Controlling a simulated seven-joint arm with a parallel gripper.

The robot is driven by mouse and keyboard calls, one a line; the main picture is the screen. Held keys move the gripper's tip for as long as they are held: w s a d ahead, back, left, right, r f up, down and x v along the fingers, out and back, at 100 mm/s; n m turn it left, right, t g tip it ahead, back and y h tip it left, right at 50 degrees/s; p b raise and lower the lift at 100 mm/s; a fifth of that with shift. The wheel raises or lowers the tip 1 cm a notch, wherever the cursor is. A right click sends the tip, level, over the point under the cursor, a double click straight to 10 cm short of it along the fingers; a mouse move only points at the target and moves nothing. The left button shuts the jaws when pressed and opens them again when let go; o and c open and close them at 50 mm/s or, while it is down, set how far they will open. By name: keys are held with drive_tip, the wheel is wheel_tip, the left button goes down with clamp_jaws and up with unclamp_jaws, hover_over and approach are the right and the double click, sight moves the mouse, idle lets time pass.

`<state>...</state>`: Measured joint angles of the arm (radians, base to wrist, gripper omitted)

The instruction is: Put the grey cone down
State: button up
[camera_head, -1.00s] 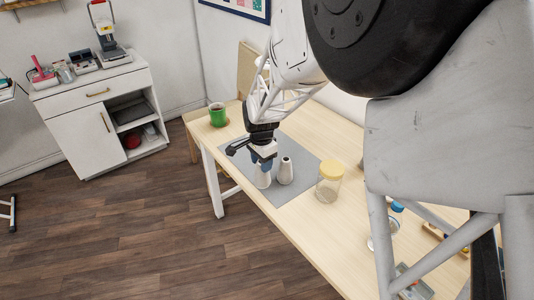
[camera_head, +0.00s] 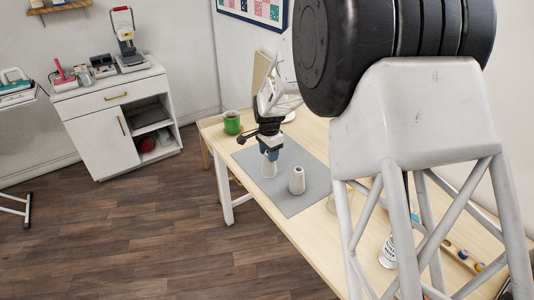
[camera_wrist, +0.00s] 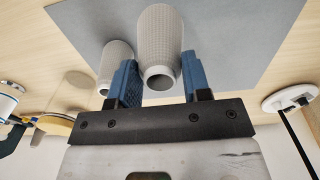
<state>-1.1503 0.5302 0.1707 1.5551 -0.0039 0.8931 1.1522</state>
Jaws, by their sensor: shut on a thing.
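My gripper (camera_head: 270,147) is shut on a pale grey cone (camera_head: 269,169) over the back part of the grey mat (camera_head: 318,172). In the wrist view the two blue fingers stand on either side of this cone (camera_wrist: 159,40), with its narrow hollow end toward me. In the head view the cone looks upright, with its lower end at or close to the mat; I cannot tell whether it touches. A second, similar pale cone (camera_head: 297,181) stands on the mat to the right and nearer. It shows left of the fingers in the wrist view (camera_wrist: 113,62).
A green mug (camera_head: 232,123) stands at the table's left corner. The mat's front part is bare.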

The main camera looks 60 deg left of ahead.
drive_tip(key=shift+w+a+f, duration=0.1)
drive_tip(key=shift+w+a, duration=0.25)
drive_tip(key=shift+a, duration=0.4)
drive_tip(key=shift+w+a+f, duration=0.1)
drive_tip(key=shift+w+a, duration=0.2)
drive_tip(key=shift+a, duration=0.4)
drive_tip(key=shift+w+a+f, duration=0.1)
drive_tip(key=shift+w+a, duration=0.25)
drive_tip(key=shift+a, duration=0.4)
drive_tip(key=shift+f, duration=1.7)
drive_tip(key=shift+f, duration=0.1)
drive_tip(key=o, duration=1.2)
drive_tip(key=shift+r, duration=6.15)
